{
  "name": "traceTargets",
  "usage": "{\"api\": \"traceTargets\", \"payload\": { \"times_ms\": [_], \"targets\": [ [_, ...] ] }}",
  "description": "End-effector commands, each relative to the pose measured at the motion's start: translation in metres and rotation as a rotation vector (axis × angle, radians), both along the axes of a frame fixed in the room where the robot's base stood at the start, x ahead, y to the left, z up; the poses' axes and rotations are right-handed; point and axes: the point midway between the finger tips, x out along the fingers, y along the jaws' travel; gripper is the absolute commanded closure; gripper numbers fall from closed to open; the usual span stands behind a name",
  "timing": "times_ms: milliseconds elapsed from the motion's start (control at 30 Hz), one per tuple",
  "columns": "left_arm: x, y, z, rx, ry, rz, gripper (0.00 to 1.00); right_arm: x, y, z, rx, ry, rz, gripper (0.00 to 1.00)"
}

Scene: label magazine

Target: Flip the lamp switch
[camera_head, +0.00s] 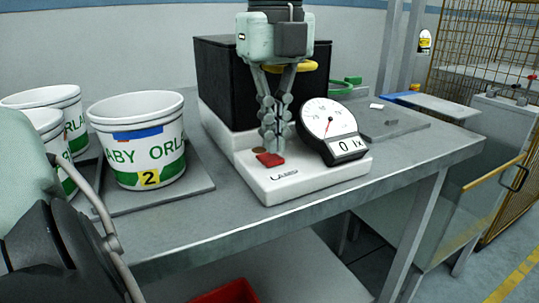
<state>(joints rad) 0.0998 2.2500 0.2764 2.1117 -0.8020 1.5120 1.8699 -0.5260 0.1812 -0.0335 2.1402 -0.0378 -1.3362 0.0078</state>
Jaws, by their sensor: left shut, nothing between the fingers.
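The lamp switch is a small red rocker (270,159) on the front of a white base (300,186). My left gripper (270,148) comes down from above, fingers shut and empty. Its tips are right over the switch, at or just above its back edge; I cannot tell whether they touch. A round dial with a red needle (328,117) stands at the right of the base, and the display below it (347,147) reads 0 lx. A black box (222,88) rises behind, partly hidden by my gripper. My right gripper is not in view.
White buckets with green lettering (145,140) stand at the left, the front one on a grey plate (190,192). A red bin (232,292) is below.

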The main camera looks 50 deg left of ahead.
Motion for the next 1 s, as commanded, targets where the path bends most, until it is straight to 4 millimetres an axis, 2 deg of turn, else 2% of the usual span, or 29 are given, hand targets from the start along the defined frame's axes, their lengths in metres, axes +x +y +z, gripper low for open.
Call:
{"api": "traceTargets", "payload": {
  "times_ms": [533,1000],
  "targets": [
    [-0.001,0.0,-0.005,-0.001,0.003,0.0,1.0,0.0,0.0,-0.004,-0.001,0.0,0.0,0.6],
    [0.0,0.0,0.032,0.001,0.002,0.0,1.0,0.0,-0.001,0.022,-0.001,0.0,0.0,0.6]
  ]
}}
